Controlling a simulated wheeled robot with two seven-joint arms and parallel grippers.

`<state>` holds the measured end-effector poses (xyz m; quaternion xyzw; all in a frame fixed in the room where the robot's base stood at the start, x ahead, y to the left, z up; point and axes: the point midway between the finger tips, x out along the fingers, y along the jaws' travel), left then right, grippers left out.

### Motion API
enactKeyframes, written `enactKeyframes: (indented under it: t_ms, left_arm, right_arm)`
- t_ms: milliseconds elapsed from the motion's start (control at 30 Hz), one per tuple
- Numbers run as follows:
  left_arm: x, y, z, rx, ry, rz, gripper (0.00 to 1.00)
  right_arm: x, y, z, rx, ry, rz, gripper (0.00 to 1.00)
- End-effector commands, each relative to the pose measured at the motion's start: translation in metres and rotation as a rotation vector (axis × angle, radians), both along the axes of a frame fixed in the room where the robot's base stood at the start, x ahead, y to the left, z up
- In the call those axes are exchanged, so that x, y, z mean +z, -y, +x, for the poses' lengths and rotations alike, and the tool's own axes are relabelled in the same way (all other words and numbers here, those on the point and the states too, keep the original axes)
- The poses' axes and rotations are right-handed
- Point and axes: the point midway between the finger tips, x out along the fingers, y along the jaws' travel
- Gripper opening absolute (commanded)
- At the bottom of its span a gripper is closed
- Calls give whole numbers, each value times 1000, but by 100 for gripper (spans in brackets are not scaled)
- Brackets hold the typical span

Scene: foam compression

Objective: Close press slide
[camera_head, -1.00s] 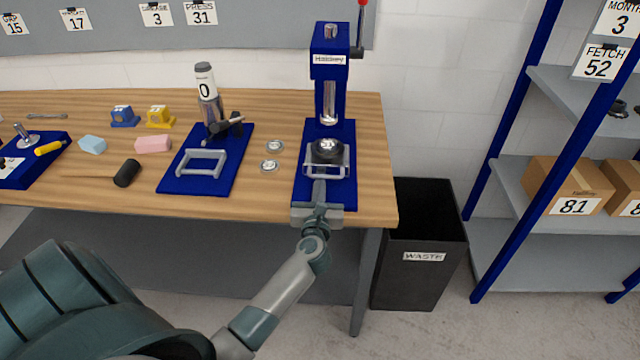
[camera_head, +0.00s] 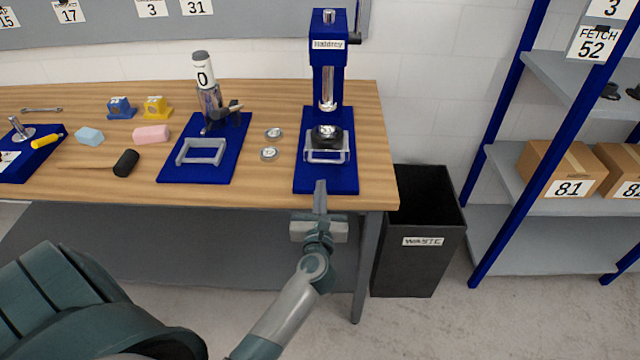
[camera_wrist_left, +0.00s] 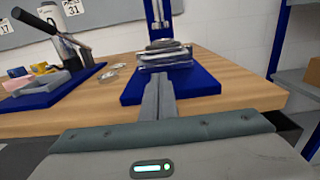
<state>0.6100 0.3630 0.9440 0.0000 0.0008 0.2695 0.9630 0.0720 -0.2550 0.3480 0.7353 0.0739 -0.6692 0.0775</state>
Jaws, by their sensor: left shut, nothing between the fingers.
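The blue arbor press (camera_head: 329,70) stands at the right end of the wooden bench, its silver ram (camera_head: 328,93) above a dark round piece (camera_head: 326,134) on its base. The press slide, with a pale U-shaped handle (camera_head: 328,157), sits under the ram at that dark piece. It also shows in the left wrist view (camera_wrist_left: 165,58), just beyond my fingers. My left gripper (camera_head: 320,188) is shut and empty, at the front edge of the press base, a little short of the handle. My right gripper is out of view.
Two metal discs (camera_head: 270,154) lie between the presses. A black waste bin (camera_head: 420,270) stands right of the bench, before a blue shelf rack (camera_head: 510,150).

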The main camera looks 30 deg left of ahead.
Motion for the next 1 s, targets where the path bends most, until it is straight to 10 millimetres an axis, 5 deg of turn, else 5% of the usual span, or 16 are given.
enactKeyframes:
  t_ms: [300, 700, 800, 1000]
  left_arm:
    - [-1, 22, -36, 0, 1, -1, 0]
    - [0, 25, -42, 0, -1, 1, 0]
    - [0, 24, -42, 1, -1, 6, 17]
    - [4, 3, -51, 27, -29, 139, 17]
  right_arm:
    - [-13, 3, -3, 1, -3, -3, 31]
    - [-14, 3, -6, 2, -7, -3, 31]
    - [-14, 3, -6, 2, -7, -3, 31]
    - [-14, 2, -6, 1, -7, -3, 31]
